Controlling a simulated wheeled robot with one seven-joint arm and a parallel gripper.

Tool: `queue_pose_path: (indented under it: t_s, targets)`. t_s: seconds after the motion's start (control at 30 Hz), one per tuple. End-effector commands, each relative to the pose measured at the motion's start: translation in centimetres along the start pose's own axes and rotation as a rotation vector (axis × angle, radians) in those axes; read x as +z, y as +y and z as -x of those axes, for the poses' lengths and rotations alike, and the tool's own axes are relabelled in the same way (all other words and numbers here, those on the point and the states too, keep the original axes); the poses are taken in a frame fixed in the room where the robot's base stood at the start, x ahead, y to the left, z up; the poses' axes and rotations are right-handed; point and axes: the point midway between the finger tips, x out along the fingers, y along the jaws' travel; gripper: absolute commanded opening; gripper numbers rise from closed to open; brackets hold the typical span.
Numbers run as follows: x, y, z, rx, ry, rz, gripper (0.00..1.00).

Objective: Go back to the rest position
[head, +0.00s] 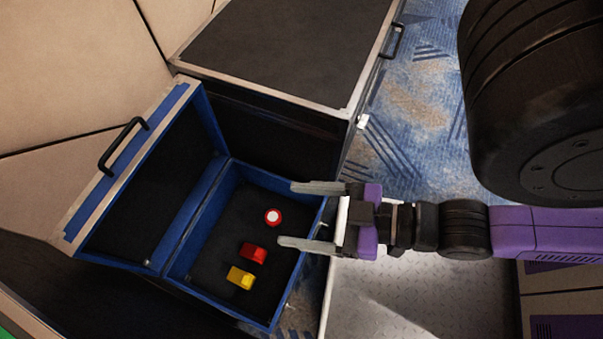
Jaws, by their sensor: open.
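My gripper (300,215) is open, with its two grey fingers apart and pointing left. Nothing is between the fingers. It reaches in from the right, over the right rim of an open blue case (178,262). My black and purple arm runs off to the right.
The case's lid (97,217) stands open on the left, with a black handle (121,146). A large black case with metal edges (290,45) stands behind. A metal tread-plate surface (420,300) lies under my arm.

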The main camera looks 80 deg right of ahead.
Motion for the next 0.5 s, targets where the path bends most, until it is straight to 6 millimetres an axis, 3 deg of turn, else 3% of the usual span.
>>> queue_pose_path:
  t_s: [0.33,0.5]
  targets:
    - [-0.4,0.0,0.1,0.0,0.001,0.0,0.76]
    - [-2.5,0.0,0.7,0.0,0.0,-0.001,0.76]
